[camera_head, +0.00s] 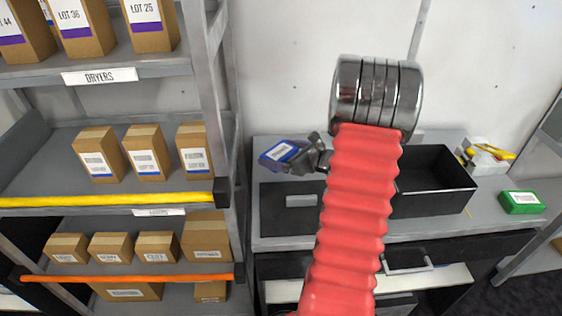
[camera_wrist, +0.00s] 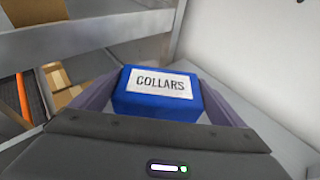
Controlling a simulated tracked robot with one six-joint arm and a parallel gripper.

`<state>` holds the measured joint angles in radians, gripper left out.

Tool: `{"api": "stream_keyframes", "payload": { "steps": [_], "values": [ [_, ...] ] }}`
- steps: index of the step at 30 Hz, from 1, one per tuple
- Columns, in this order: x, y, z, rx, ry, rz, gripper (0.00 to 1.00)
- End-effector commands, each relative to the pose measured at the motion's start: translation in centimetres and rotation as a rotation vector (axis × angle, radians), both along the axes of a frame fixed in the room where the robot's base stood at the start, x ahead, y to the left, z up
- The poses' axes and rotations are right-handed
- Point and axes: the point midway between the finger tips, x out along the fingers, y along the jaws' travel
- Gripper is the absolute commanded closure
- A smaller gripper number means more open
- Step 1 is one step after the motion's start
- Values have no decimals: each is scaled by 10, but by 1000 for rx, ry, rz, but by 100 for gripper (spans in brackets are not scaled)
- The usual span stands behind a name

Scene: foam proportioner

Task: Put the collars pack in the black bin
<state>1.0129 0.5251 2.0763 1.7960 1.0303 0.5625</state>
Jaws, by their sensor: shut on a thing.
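The collars pack (camera_wrist: 160,103) is a blue block with a white label reading COLLARS, held between the two fingers in the wrist view. In the head view the blue pack (camera_head: 281,151) shows at the tip of my gripper (camera_head: 306,155). My gripper is shut on the pack and holds it in front of the wall, over the left part of the grey bench. The black bin (camera_head: 460,192) stands on the bench to the right of my gripper. It is open-topped, and my red arm hides its left part.
Shelves (camera_head: 110,200) with several cardboard boxes stand on the left, close to my gripper. A flat black tray or panel (camera_head: 285,208) lies on the bench below the gripper. A green box (camera_head: 521,202) and a white holder with yellow items (camera_head: 488,155) are right of the bin.

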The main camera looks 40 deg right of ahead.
Motion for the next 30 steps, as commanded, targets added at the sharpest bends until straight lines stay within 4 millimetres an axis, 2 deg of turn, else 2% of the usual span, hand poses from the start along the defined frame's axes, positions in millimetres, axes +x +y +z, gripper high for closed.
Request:
{"api": "stream_keyframes", "payload": {
  "steps": [4,12,25,26,28,30],
  "values": [
    [0,0,-8,2,0,-1,37],
    [0,0,-35,2,-1,-1,37],
    [0,0,-39,0,-1,0,37],
    [0,0,-39,0,0,0,4],
    [0,0,-39,0,0,0,0],
    [0,0,-39,0,0,0,0]
  ]
}}
